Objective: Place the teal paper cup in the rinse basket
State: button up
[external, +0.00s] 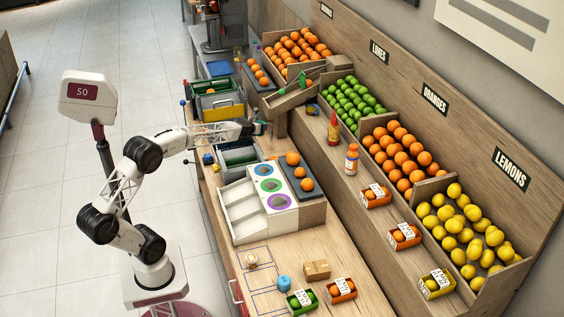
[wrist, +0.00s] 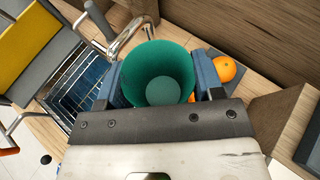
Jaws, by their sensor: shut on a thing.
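The teal paper cup (wrist: 158,70) is in the wrist view, with its round open mouth facing the camera and its inside looking empty. My gripper (wrist: 161,82) is shut on it, with one blue finger on each side. In the external view my gripper (external: 257,129) is over the back part of the counter, and the cup is too small there to make out clearly. A wire basket with a blue inside (wrist: 88,82), which looks like the rinse basket, lies to the left of the cup in the wrist view. The cup is beside it, not over it.
A curved metal tap (wrist: 128,35) rises between the basket and the cup's far side. A yellow panel (wrist: 38,48) stands left of the basket. Oranges (wrist: 225,68) lie right of the cup. In the external view, fruit bins (external: 355,100) line the wall side.

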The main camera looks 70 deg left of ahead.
jog(key=s+a+f, duration=0.3)
jog(key=s+a, duration=0.3)
jog(key=a, duration=0.1)
jog(key=shift+s, duration=0.2)
jog(key=shift+f, duration=0.15)
dwell(0.5)
jog(key=shift+s+a+f+m+t+h, duration=0.15)
jog(key=shift+s+a+f+m+h, duration=0.3)
jog(key=shift+a+f, duration=1.55)
jog(key=shift+s+a+f+m+t+h, duration=0.2)
jog(key=shift+s+a+f, duration=0.55)
jog(key=shift+a, duration=2.2)
jog(key=shift+s+a+f+m+t+h, duration=0.15)
jog(key=shift+s+a+f+m+h, duration=0.15)
jog(key=shift+a+f, duration=1.8)
jog(key=shift+a+r, duration=0.4)
jog(key=shift+f, duration=3.1)
